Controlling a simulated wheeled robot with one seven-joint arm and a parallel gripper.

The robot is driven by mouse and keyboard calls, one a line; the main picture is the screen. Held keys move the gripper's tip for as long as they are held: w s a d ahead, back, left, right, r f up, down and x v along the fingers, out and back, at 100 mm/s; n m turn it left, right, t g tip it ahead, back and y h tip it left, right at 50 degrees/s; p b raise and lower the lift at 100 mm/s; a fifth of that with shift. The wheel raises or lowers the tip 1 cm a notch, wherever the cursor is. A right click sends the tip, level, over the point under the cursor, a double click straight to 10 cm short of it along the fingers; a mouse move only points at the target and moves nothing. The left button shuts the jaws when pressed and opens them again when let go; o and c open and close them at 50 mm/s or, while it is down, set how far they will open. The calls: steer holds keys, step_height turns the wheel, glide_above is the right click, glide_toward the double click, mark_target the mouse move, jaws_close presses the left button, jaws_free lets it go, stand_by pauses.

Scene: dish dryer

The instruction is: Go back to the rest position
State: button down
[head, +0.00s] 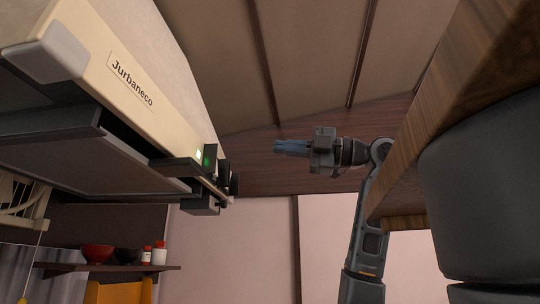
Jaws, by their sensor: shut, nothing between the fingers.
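My gripper (292,147) is in the middle of the head view, pointing left, with its fingers shut and nothing held. My arm rises from the lower right to hold it in the air. The cream dish dryer (130,90), marked "Jurbaneco", fills the left side. Its dark front panel (95,160) shows below the cream casing, with a dark gap above it. A small green light (206,161) glows at the dryer's right end. My gripper is apart from the dryer, to its right.
A wooden shelf or cabinet edge (400,190) stands close at the right, beside my arm. At the lower left, a wall shelf (105,267) holds a red bowl (97,254), a dark bowl (128,256) and small bottles (159,254). The space between gripper and dryer looks clear.

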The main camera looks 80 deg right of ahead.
steer(key=shift+s, duration=0.4)
stand_by(0.3)
